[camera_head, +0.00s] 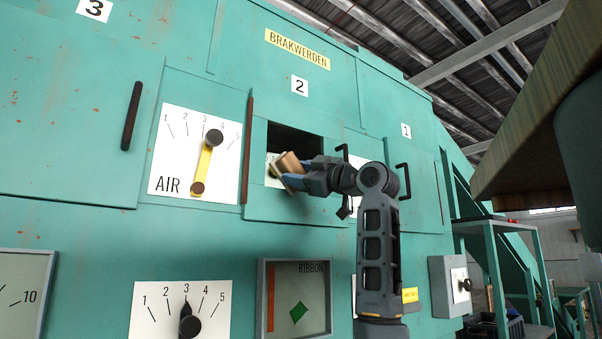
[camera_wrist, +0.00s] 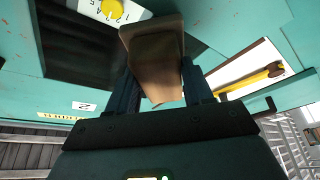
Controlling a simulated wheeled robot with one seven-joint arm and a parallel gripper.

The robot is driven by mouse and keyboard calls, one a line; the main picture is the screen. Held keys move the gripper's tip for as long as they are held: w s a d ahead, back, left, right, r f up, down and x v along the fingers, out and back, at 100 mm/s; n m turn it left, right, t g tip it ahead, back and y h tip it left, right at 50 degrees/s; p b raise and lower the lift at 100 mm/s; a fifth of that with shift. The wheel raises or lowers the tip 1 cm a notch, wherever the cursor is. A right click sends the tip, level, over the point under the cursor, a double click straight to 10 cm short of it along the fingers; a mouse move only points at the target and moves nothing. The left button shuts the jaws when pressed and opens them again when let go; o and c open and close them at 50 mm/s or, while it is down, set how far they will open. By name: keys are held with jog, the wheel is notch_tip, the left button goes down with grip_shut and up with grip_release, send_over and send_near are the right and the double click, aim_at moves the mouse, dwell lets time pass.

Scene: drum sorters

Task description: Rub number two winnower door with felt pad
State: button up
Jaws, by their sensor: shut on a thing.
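My gripper (camera_head: 298,172) is shut on the felt pad (camera_head: 289,162), a tan and brown block. In the wrist view the pad (camera_wrist: 155,60) sits between the two dark blue fingers. The number two winnower door (camera_head: 290,208) is on the teal machine, below the white "2" label (camera_head: 299,85). A dark opening (camera_head: 295,138) shows in its upper part, and in the wrist view as a dark recess (camera_wrist: 75,50). The pad is in front of the lower edge of this opening. I cannot tell whether it touches the door. My gripper hides part of the door.
The AIR dial (camera_head: 190,170) is farther left. Door one (camera_head: 410,190) with black handles is to the right. A ribbon gauge (camera_head: 295,300) is below. A brown overhang (camera_head: 540,110) juts in at upper right.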

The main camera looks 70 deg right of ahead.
jog(key=shift+w+d, duration=0.2)
jog(key=shift+w, duration=0.2)
jog(key=s+d, duration=0.2)
jog(key=d, duration=0.1)
jog(key=shift+d+p, duration=0.2)
jog(key=shift+p, duration=0.15)
dwell(0.4)
jog(key=shift+w+a+f, duration=0.1)
jog(key=shift+w+a, duration=0.55)
jog(key=shift+a, duration=0.2)
jog(key=shift+w+a, duration=0.6)
jog(key=shift+a, duration=0.25)
jog(key=shift+s+a+b, duration=0.1)
jog(key=shift+b, duration=0.2)
